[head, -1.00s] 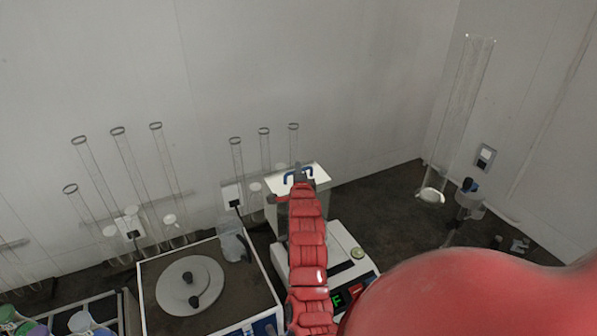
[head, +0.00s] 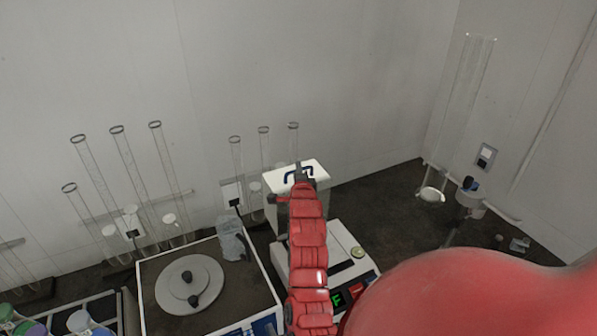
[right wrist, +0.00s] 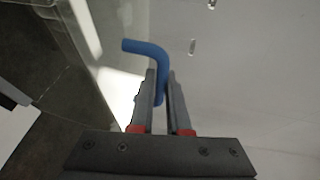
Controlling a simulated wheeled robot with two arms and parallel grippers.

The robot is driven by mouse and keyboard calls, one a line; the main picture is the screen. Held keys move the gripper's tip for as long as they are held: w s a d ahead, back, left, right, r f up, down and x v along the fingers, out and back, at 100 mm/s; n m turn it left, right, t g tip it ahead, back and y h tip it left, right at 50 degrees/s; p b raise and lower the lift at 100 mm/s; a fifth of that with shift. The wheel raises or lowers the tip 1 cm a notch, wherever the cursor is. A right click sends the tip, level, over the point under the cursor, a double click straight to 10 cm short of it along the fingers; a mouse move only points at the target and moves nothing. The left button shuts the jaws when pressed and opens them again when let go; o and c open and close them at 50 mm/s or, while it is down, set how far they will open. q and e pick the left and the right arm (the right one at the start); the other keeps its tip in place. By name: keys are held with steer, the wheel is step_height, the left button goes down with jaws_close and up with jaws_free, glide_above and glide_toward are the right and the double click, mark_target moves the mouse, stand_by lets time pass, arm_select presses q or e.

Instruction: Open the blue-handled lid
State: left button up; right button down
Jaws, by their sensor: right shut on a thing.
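The blue handle (head: 299,174) sits on the white top lid (head: 277,177) of a box-shaped container near the back wall, in the middle of the head view. My right gripper (head: 299,170) reaches it from the front, and its red arm hides part of the lid and container. In the right wrist view the two dark fingers (right wrist: 163,88) are shut on the blue handle (right wrist: 148,50), with one bent end of it showing beyond the fingertips. My left gripper is not in view.
A scale-like device (head: 344,272) with a green display stands in front of the container. A sieve shaker box (head: 152,275) with a round grey disc and a clear jug (head: 232,238) are left. Glass tubes stand along the wall. The dark counter (head: 385,205) right of the container is clear.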

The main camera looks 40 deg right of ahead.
steer(key=s+b, duration=0.1)
steer(key=b, duration=0.1)
steer(key=s+b, duration=0.1)
steer(key=s+a+t+h+b, duration=0.1)
steer(key=b, duration=0.1)
steer(key=shift+s+a+f+m+b, duration=0.1)
steer(key=shift+s+f+m+b, duration=0.2)
steer(key=shift+f+m, duration=0.1)
steer(key=shift+s+r, duration=0.15)
steer(key=shift+s+a+r, duration=0.1)
steer(key=shift+r, duration=0.1)
